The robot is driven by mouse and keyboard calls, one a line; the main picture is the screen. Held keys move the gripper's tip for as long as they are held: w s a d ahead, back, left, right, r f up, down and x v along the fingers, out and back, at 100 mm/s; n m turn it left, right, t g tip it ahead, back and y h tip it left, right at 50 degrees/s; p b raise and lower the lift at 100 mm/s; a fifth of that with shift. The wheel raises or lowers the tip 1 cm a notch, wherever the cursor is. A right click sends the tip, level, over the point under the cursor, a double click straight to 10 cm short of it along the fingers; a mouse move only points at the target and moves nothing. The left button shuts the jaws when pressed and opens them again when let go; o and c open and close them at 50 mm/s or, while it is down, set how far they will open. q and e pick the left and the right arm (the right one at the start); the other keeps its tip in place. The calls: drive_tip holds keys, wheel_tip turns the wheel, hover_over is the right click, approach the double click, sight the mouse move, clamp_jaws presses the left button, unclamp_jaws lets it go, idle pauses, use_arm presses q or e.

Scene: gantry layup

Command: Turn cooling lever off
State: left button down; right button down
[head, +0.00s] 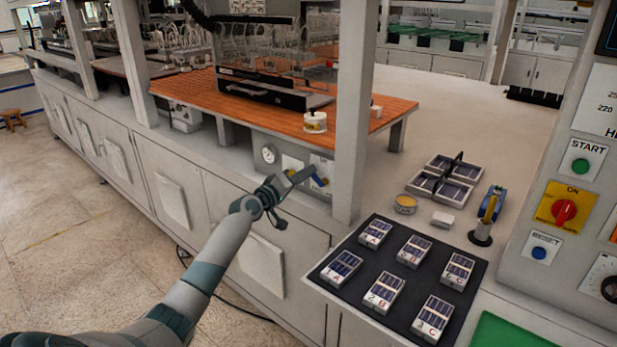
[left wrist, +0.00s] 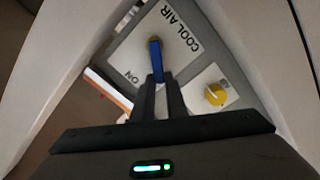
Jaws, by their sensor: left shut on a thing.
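The cooling lever (left wrist: 155,54) is a blue handle on a yellow pivot, on a pale plate (left wrist: 180,60) lettered COOL AIR and ON in the left wrist view. My left gripper (left wrist: 159,82) is shut on the blue handle, with its dark fingers on either side of the handle's end. In the head view my left gripper (head: 299,177) is at the small panel under the orange worktop and partly covers it. My right gripper is not in view.
A second plate with a yellow knob (left wrist: 215,94) sits beside the lever plate. A round gauge (head: 268,154) is left of the panel. A white post (head: 352,120) stands close on the right. A dark mat (head: 350,246) bears several labelled blocks at front right.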

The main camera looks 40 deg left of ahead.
use_arm(q)
drive_tip(key=f+n, duration=0.1)
drive_tip(key=n, duration=0.1)
drive_tip(key=f+n, duration=0.1)
drive_tip(key=n, duration=0.1)
drive_tip(key=shift+a+n+b, duration=0.3)
drive_tip(key=shift+a, duration=0.1)
drive_tip(key=shift+f+n, duration=0.55)
drive_tip(key=shift+n, duration=0.65)
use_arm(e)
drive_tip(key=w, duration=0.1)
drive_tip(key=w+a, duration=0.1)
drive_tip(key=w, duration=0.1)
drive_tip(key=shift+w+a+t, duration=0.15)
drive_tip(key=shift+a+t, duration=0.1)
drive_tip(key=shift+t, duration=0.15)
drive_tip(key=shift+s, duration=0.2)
use_arm(q)
drive_tip(key=c, duration=1.8)
unclamp_jaws()
drive_tip(key=shift+o, duration=0.2)
drive_tip(key=shift+a, duration=0.1)
drive_tip(key=shift+s, duration=0.1)
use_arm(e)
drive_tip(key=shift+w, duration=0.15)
